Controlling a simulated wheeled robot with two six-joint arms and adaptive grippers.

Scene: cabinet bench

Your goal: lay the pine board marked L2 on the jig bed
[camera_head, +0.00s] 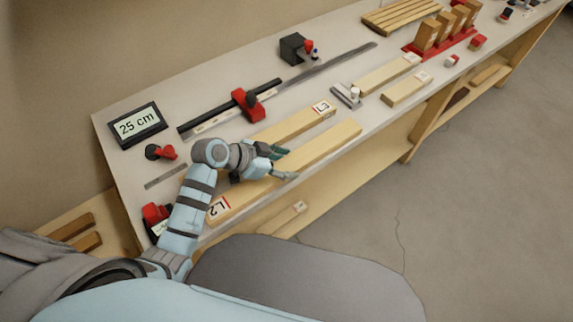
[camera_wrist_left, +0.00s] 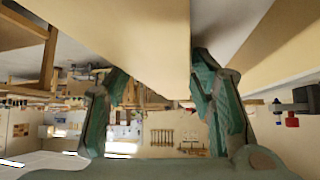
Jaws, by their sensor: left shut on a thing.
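In the left wrist view the board (camera_wrist_left: 130,35) runs between the two green fingers (camera_wrist_left: 160,95). I cannot tell whether it touches the bench top. A long dark rail with a red stop block (camera_head: 246,103) and a grey metal strip (camera_head: 335,65) lies farther back; it appears to be the jig bed, with no board on it. My right gripper is not in view.
A board marked L3 (camera_head: 295,125) lies just behind L2. A display reading 25 cm (camera_head: 137,123) stands at the back left. Two shorter boards and a metal square (camera_head: 346,95) lie to the right. A dark block tool (camera_head: 295,49) stands behind the strip.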

